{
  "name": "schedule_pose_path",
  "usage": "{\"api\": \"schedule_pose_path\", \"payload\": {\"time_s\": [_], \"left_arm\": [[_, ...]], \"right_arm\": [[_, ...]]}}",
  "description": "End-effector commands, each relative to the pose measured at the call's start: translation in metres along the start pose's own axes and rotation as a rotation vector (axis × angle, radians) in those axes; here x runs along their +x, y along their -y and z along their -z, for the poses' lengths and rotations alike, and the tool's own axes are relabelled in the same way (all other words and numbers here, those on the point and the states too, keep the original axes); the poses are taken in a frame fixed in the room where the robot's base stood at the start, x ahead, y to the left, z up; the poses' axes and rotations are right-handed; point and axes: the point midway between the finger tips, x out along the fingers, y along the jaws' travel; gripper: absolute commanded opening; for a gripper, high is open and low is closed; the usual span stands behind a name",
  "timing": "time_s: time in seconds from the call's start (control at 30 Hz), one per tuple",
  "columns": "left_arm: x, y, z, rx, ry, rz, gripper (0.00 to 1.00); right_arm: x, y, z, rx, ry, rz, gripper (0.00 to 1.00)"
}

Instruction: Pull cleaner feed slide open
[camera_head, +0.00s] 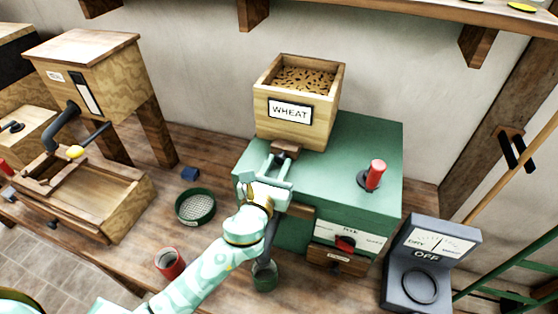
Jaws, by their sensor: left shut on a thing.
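The cleaner is a green box (340,190) on the wooden bench, with a wooden hopper (322,125) labelled WHEAT and full of grain on top. A small brown wooden feed slide (287,147) sticks out at the base of the hopper's front. My left gripper (280,160) reaches in from the lower left and is shut on the feed slide's front end. How far the slide is out is hard to tell from here. My right gripper is not in view.
A red-handled lever (374,175) stands on the cleaner's top, with a red knob (345,243) on its front. A round sieve (195,207), red cup (169,263) and green cup (264,277) lie around my arm.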

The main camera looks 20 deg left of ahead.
Motion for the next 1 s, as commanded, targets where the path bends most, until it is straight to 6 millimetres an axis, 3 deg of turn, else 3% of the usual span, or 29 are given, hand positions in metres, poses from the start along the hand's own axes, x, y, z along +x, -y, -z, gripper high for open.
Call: {"api": "schedule_pose_path", "payload": {"time_s": [0.1, 0.2, 0.5, 0.53, 0.6, 0.87, 1.0], "left_arm": [[-0.024, 0.001, 0.001, 0.002, -0.008, 0.002, 0.0], [-0.036, 0.001, 0.001, 0.001, -0.007, 0.002, 0.0], [-0.04, 0.001, 0.002, 0.002, -0.006, 0.002, 0.0], [-0.04, 0.001, 0.002, 0.002, -0.006, 0.002, 0.29], [-0.04, 0.001, 0.002, 0.002, -0.006, 0.002, 0.48], [-0.039, 0.001, 0.001, 0.001, -0.004, 0.001, 0.48], [-0.048, 0.001, 0.003, 0.001, -0.006, 0.002, 0.48]], "right_arm": [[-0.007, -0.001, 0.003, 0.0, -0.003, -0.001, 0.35], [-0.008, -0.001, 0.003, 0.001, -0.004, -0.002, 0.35], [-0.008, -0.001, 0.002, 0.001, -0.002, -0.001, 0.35], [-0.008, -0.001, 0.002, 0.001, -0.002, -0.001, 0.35], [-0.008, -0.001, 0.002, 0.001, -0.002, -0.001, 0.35], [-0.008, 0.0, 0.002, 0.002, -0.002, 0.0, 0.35], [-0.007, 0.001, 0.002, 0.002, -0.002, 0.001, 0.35]]}}
